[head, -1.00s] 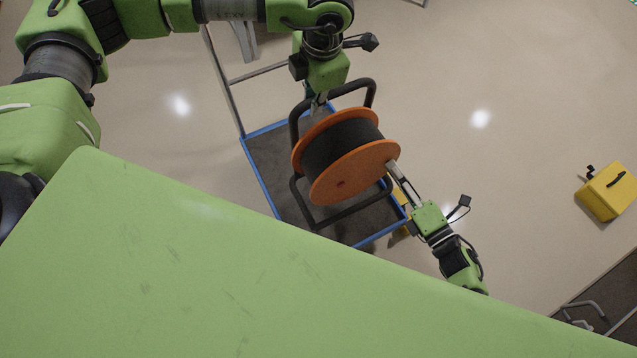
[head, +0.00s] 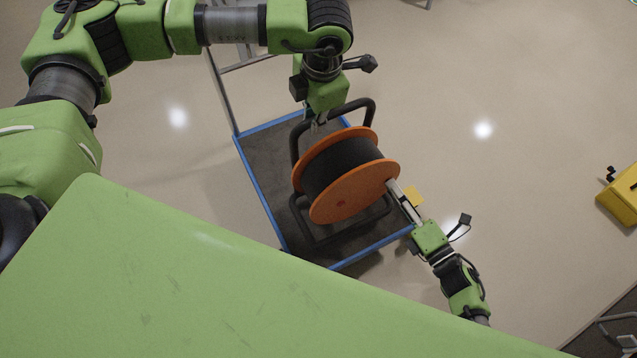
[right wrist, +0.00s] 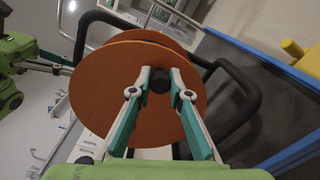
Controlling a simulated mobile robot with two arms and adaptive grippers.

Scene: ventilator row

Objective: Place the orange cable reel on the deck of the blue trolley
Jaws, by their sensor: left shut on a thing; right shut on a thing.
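The orange cable reel (head: 365,191), with dark cable and a black tube frame, is held between my two grippers over the blue trolley's dark deck (head: 262,165). The blue deck rim shows around it; the gap beneath is hard to judge. My left gripper (head: 318,122) is shut at the reel's upper side, its exact hold partly hidden. My right gripper (head: 393,187) is shut on the black hub at the lower-right flange. In the right wrist view, its fingers (right wrist: 160,78) close around that hub on the orange flange (right wrist: 105,95), and the trolley rim (right wrist: 270,55) lies to the right.
The trolley's grey handle (head: 222,90) rises at its upper left. A yellow case (head: 622,195) stands at the far right. The floor between the trolley and the case is clear.

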